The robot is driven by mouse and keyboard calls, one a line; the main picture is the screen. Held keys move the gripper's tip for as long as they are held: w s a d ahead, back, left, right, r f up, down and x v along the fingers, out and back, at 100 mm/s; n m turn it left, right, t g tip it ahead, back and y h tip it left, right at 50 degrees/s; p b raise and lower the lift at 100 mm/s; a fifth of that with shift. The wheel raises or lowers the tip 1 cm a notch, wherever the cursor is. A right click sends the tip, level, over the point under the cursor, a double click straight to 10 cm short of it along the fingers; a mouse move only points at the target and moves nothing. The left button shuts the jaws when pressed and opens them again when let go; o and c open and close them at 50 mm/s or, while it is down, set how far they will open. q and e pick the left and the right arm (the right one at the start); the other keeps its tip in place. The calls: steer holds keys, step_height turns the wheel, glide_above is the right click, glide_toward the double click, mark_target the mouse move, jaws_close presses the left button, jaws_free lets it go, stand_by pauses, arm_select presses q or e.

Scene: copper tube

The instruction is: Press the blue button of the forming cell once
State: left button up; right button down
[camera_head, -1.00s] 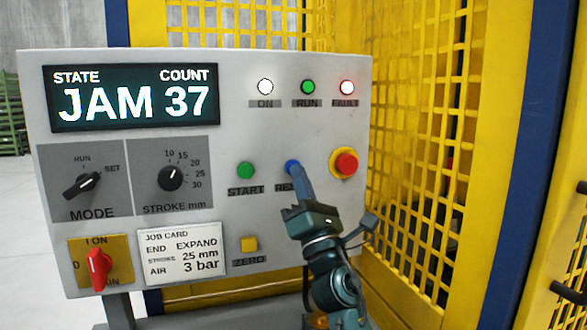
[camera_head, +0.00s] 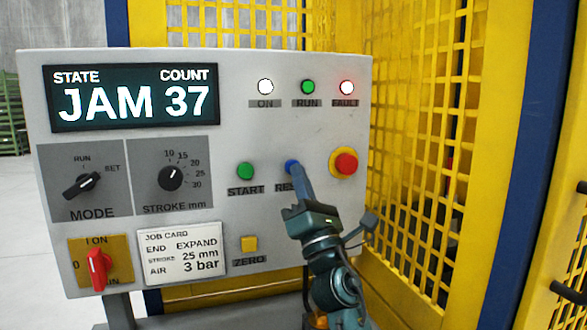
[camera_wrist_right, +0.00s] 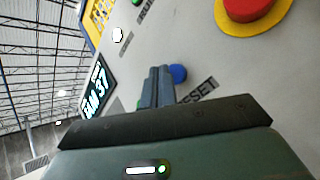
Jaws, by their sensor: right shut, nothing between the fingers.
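The blue button (camera_head: 291,165) is on the grey control panel (camera_head: 215,120), above a label that reads RESET in the right wrist view. My right gripper (camera_head: 298,172) is shut and empty, its fingertips in front of the blue button and partly covering it in the head view. In the right wrist view, the shut fingers (camera_wrist_right: 158,84) point at the panel and the blue button (camera_wrist_right: 178,73) shows just to their right. I cannot tell whether the tips touch it. My left gripper is not in view.
A green START button (camera_head: 245,170) is left of the blue one. A red emergency stop (camera_head: 345,163) on a yellow ring is right of it. Yellow mesh guarding (camera_head: 430,130) stands at right.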

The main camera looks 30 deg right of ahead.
steer(key=shift+w, duration=0.15)
steer(key=shift+w+d, duration=0.1)
steer(key=shift+w, duration=0.2)
steer(key=shift+w+b, duration=0.3)
steer(key=shift+b, duration=0.1)
stand_by(0.4)
stand_by(0.4)
steer(key=shift+s+p, duration=0.3)
steer(key=shift+s, duration=0.45)
steer(key=s, duration=0.2)
steer(key=s+a+p, duration=0.1)
steer(key=s, duration=0.1)
steer(key=shift+s+a, duration=0.2)
steer(key=shift+s, duration=0.2)
